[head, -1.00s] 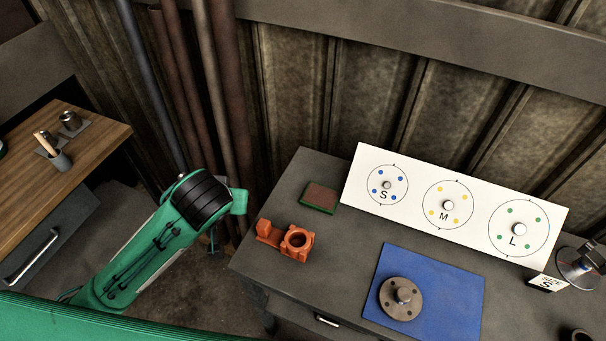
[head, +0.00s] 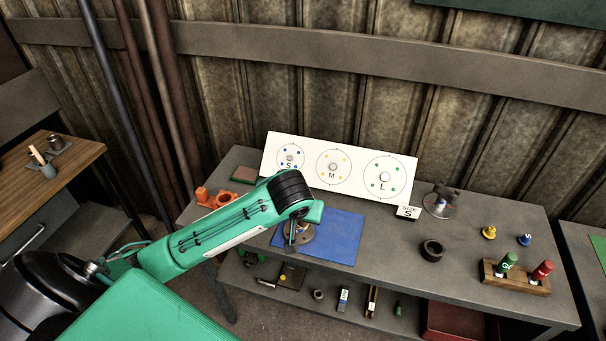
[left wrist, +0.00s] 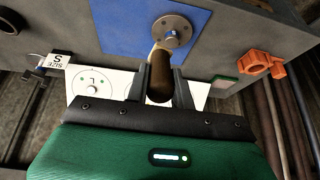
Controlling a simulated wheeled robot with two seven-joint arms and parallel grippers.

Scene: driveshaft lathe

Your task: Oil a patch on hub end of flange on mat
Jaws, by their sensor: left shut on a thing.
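The blue mat (head: 340,240) lies on the grey bench, and the round grey-brown flange (head: 306,234) is on it, partly hidden by my left arm. In the left wrist view the flange (left wrist: 172,32) shows its round face with several holes and a raised centre. My left gripper (left wrist: 161,82) is shut on a dark brown, rounded handle (left wrist: 160,86), which looks like a brush with a pale tip (left wrist: 159,47). The tip overlaps the near rim of the flange in that view; I cannot tell whether it touches. My right gripper is not in view.
A white S, M, L board (head: 361,172) stands behind the mat. An orange bracket (head: 214,199) is at left. At right are a black ring (head: 432,250) and a wooden rack (head: 516,277) with green and red bottles. A lower shelf holds small items.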

